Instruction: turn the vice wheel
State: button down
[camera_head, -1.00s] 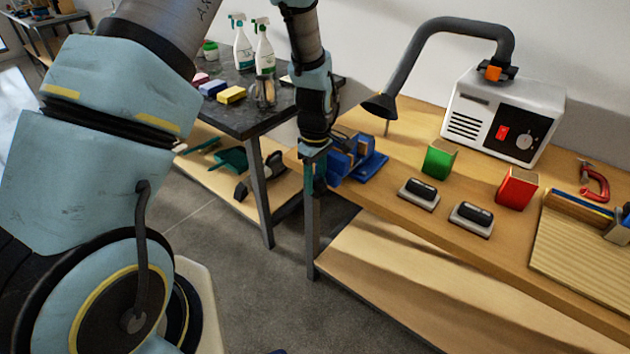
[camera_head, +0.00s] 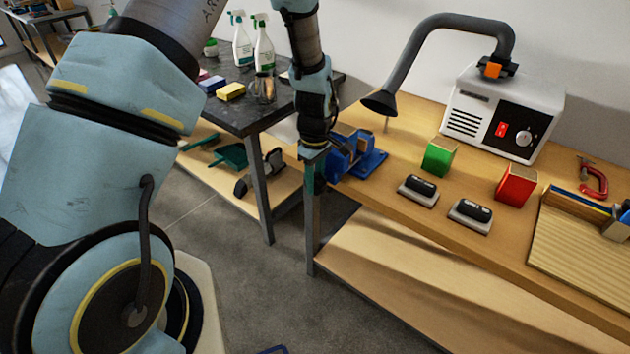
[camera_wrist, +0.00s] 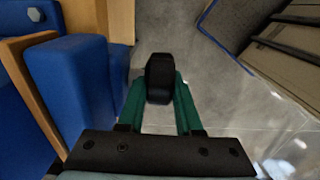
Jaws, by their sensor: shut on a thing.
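A blue vice (camera_head: 352,158) is fixed at the left end of the wooden workbench; its blue body (camera_wrist: 75,75) fills the left of the wrist view. My gripper (camera_head: 311,170) points down beside the vice, at the bench's left end. In the wrist view my gripper (camera_wrist: 160,98) has its green fingers shut on a black, rounded part (camera_wrist: 160,72), which appears to be the vice wheel's handle. The rest of the wheel is hidden from both views.
A dark table (camera_head: 245,118) with spray bottles stands behind left. Grey floor lies open in front.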

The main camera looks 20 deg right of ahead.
jog(key=shift+w+a, duration=0.1)
dwell(0.3)
